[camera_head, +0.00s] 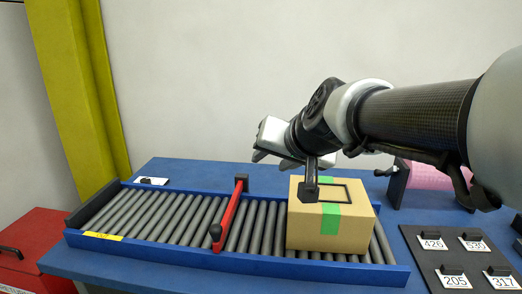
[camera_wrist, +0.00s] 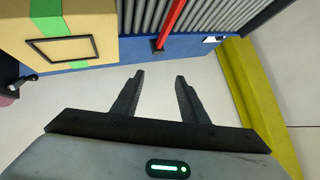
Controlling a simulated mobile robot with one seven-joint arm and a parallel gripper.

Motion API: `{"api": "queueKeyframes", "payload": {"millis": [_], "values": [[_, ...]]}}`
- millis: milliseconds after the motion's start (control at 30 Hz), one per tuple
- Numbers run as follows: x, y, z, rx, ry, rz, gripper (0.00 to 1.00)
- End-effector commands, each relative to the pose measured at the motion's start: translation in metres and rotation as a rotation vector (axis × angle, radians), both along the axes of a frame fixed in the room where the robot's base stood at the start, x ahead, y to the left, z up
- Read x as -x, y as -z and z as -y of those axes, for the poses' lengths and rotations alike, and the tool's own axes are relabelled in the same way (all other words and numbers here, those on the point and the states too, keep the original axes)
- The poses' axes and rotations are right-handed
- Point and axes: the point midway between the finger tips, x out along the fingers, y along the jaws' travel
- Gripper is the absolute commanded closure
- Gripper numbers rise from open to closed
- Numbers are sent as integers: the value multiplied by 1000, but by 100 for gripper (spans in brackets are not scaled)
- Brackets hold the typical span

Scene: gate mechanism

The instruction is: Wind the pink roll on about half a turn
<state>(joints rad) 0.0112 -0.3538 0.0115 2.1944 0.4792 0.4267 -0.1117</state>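The pink roll (camera_head: 428,175) is at the right of the head view, behind my forearm. Part of it is hidden by my arm, and a dark end plate (camera_head: 398,184) stands at its left side. In the wrist view only a small pink patch (camera_wrist: 8,98) shows at the left edge. My gripper (camera_head: 262,156) is in the air above the back of the conveyor, pointing left, well left of the roll. In the wrist view its two fingers (camera_wrist: 160,84) are apart with nothing between them.
A cardboard box (camera_head: 333,229) with green tape sits on the roller conveyor (camera_head: 170,221). A red gate bar (camera_head: 229,212) crosses the rollers. A dark board with number tags (camera_head: 455,245) lies at right. A yellow post (camera_head: 75,90) stands at left, a red cabinet (camera_head: 32,240) below it.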

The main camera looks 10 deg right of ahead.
Motion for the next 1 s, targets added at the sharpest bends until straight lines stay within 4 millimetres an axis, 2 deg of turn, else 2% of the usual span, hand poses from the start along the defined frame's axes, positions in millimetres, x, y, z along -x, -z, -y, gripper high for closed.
{"api": "queueKeyframes", "payload": {"millis": [33,100,167,200,267,300,367,400,467,533,600,700,833,1000], "values": [[-48,-39,4,-66,66,62,60],[-108,-74,19,-154,184,160,60],[-155,-94,40,-218,306,231,60],[-183,-103,58,-254,397,271,60],[-219,-108,89,-297,544,318,60],[-238,-105,112,-317,650,340,60],[-259,-93,146,-337,816,358,60],[-268,-79,168,-342,929,360,60],[-273,-54,197,-338,1094,348,60],[-269,-20,223,-319,1270,316,60],[-258,13,240,-293,1422,271,60],[-239,51,252,-253,1581,206,60],[-221,80,256,-219,1692,149,60],[-218,96,266,-209,1724,132,60]]}}
